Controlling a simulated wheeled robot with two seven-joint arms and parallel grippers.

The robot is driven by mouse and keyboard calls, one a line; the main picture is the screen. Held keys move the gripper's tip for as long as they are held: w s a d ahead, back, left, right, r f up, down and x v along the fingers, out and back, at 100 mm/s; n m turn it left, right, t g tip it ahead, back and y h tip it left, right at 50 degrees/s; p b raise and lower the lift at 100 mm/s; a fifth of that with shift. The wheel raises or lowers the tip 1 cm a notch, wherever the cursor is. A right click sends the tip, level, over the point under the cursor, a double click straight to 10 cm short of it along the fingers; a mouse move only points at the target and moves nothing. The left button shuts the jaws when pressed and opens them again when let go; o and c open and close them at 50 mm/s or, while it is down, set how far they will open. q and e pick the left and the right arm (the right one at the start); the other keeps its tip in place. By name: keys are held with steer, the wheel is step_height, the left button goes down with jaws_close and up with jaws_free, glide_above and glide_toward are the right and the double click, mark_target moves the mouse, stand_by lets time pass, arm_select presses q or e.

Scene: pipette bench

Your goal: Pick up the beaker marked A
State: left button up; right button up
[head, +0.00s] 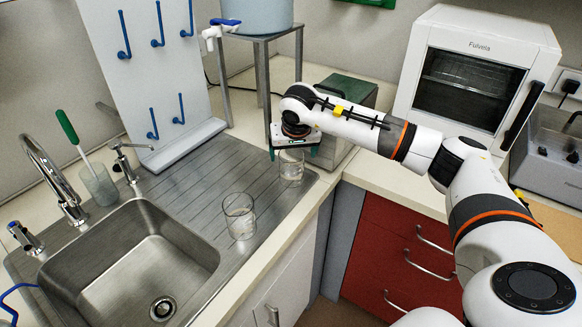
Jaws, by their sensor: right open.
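Two clear glass beakers stand on the ridged steel drainboard (185,196) beside the sink. The nearer beaker (239,217) stands clear of my arm. The farther beaker (291,166) is at the drainboard's right back corner, directly below my right gripper (294,151). No letter can be read on either beaker, so I cannot tell which is marked A. My right gripper points down with its jaws open at the farther beaker's rim. The wrist hides the far side, and I cannot tell whether the fingers touch the glass. My left gripper is not in view.
A steel sink (130,262) with a tap (55,180) lies left. A drying rack (150,70) with blue pegs stands behind. A tank (257,14) on a metal stand and a green-topped box (345,92) are close to my right wrist. A white oven (470,75) stands right.

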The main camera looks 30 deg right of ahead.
mark_target(291, 158)
steer(key=p+x, duration=0.1)
steer(key=x, duration=0.3)
steer(key=shift+w+d+r+p, duration=0.1)
steer(key=shift+w+r+p, duration=0.05)
steer(key=shift+w+p, duration=0.25)
steer(key=shift+w+d+f, duration=0.1)
steer(key=shift+w+f, duration=0.1)
steer(key=shift+f, duration=0.35)
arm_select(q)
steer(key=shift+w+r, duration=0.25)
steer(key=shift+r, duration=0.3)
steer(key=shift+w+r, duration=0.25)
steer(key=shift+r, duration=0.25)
arm_select(e)
steer(key=c, duration=1.1)
